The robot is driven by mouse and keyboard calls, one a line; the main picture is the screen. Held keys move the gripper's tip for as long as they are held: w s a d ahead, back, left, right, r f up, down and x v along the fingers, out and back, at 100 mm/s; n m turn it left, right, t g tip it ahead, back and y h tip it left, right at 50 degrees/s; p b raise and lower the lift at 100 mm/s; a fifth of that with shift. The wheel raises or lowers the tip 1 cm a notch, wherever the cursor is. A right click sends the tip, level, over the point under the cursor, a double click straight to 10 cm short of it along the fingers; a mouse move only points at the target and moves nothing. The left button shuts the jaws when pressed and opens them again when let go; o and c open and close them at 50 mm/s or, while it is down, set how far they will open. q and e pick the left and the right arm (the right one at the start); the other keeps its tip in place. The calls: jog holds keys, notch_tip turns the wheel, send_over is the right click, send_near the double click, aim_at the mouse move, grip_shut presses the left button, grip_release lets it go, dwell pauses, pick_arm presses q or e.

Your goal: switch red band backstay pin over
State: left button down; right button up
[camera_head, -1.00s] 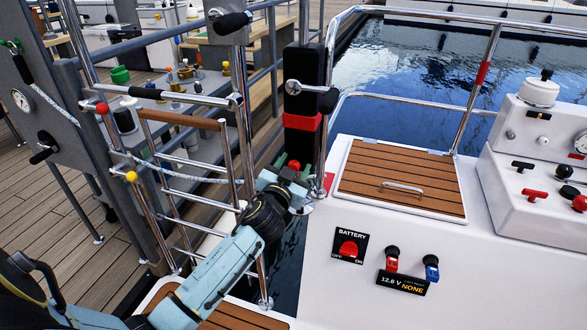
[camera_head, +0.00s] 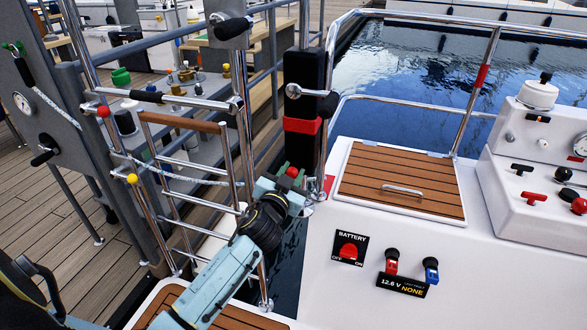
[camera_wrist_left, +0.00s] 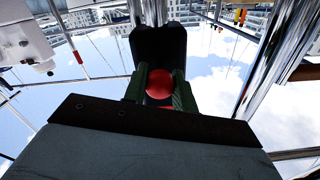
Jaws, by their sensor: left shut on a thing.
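A black upright (camera_head: 304,70) with a red band (camera_head: 302,125) stands beside the white console; a chrome lever with a black knob (camera_head: 328,104) sits above the band. My left gripper (camera_head: 290,178) is below the band, near the foot of the upright. It is shut on a red ball knob (camera_head: 292,172), which I take for the pin's head. In the left wrist view the red ball (camera_wrist_left: 179,82) sits between the green fingers of the gripper (camera_wrist_left: 160,88), with the dark upright (camera_wrist_left: 158,45) behind. The pin's shank and its hole are hidden. My right gripper is not in view.
A ladder with a wooden top step (camera_head: 183,122) and chrome rails stands left of the upright. The white console (camera_head: 325,205) with a teak hatch (camera_head: 400,180) and battery switch (camera_head: 348,249) is close on the right. Chrome guard rails (camera_head: 410,98) and water lie behind.

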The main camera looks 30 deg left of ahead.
pick_arm(q)
jog(key=shift+s+f, duration=0.1)
jog(key=shift+s, duration=0.1)
jog(key=shift+d, duration=0.1)
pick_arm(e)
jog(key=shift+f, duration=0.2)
pick_arm(q)
jog(key=c, duration=1.1)
grip_release()
jog(key=shift+s, duration=0.1)
jog(key=p+v, duration=0.2)
jog(key=v, duration=1.1)
jog(key=shift+s+d, duration=0.1)
jog(key=shift+s, duration=0.05)
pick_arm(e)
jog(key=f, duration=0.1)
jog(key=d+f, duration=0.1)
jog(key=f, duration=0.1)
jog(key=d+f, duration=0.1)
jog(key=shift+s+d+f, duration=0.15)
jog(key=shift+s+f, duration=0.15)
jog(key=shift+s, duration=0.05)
